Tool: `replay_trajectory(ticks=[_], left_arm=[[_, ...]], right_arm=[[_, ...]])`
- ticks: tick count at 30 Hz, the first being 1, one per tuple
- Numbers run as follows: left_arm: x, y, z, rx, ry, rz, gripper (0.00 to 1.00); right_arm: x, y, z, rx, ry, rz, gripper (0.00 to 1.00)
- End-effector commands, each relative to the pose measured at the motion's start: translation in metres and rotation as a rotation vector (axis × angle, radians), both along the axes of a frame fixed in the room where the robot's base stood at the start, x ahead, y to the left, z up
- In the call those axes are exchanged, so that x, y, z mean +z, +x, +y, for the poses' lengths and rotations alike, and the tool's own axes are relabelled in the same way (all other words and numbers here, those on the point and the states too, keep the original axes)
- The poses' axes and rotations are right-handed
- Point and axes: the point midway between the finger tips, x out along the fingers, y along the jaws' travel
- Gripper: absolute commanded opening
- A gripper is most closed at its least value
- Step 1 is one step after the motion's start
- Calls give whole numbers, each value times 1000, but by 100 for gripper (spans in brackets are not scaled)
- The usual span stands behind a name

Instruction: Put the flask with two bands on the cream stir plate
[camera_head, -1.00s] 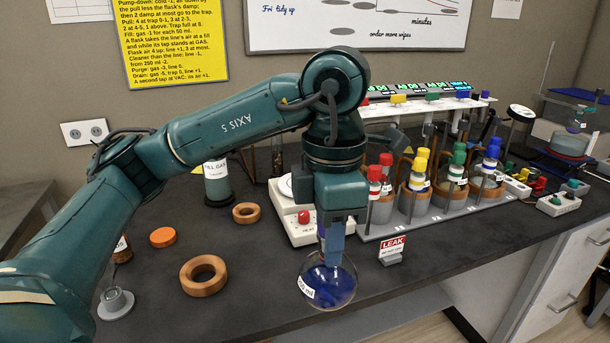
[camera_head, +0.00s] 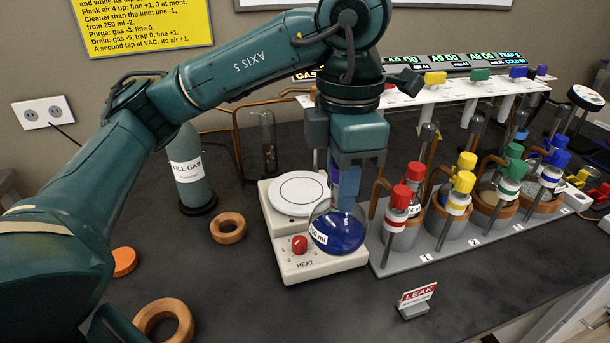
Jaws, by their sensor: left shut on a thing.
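My left gripper (camera_head: 349,185) is shut on the neck of a round flask (camera_head: 338,232) with dark blue contents and a white volume label. The gripper covers the neck, so I cannot count any bands on it. The flask is upright and overlaps the front right part of the cream stir plate (camera_head: 328,264) in the picture; I cannot tell whether it touches it. The stir plate has a round white top (camera_head: 297,190), bare and behind left of the flask, and a red knob (camera_head: 299,244) marked HEAT. My right gripper is out of view.
A rack (camera_head: 400,262) with several flasks with red, yellow, green and blue caps stands close right of the stir plate. A LEAK sign (camera_head: 415,298) is in front. A fill gas bottle (camera_head: 188,172) and cork rings (camera_head: 228,228) are left.

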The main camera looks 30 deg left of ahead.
Motion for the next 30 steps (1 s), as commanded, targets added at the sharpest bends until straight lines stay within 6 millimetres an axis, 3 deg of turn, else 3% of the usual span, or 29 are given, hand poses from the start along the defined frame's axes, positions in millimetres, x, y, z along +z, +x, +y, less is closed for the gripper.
replay_trajectory(ticks=[5,21,30], left_arm=[[1,9,11,7,-1,0,0],[2,94,111,7,-1,1,0],[1,112,131,1,-1,-1,0]], right_arm=[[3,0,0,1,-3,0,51],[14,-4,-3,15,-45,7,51],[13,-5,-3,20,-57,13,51]])
